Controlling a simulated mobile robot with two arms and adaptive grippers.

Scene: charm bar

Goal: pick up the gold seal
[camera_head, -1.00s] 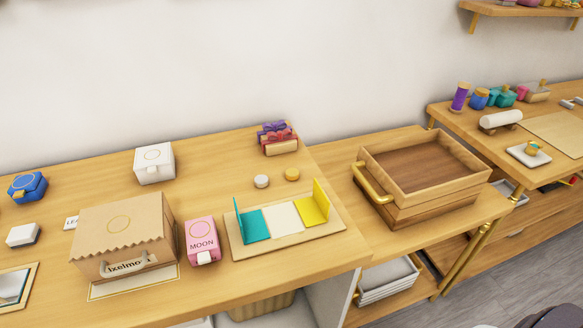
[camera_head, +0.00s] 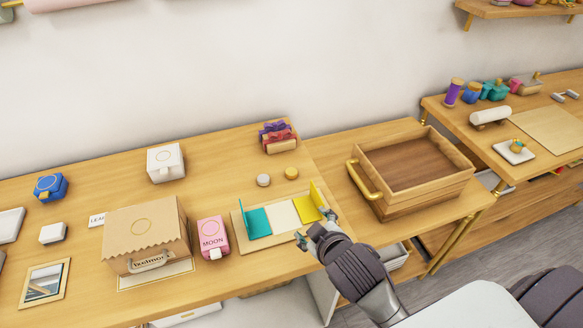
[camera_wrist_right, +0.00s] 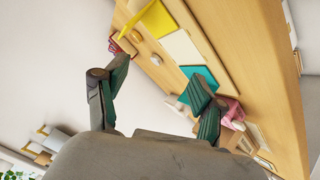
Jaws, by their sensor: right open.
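The gold seal (camera_head: 291,173) is a small round gold disc lying on the wooden counter, behind the board with coloured panels. A similar silver-white disc (camera_head: 263,180) lies just left of it. In the right wrist view the gold seal (camera_wrist_right: 135,37) appears small, near the yellow panel. My right gripper (camera_head: 316,229) is open and empty at the front right corner of the board, nearer to me than the seal and apart from it. Its two spread fingers also show in the right wrist view. My left gripper is not in view.
The panel board (camera_head: 243,235) with upright teal and yellow end flaps lies between my right gripper and the seal. Stacked gift boxes (camera_head: 279,139) stand behind the seal. A pink MOON box (camera_head: 212,236) and a wooden tray (camera_head: 448,186) flank the board. The counter around the seal is clear.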

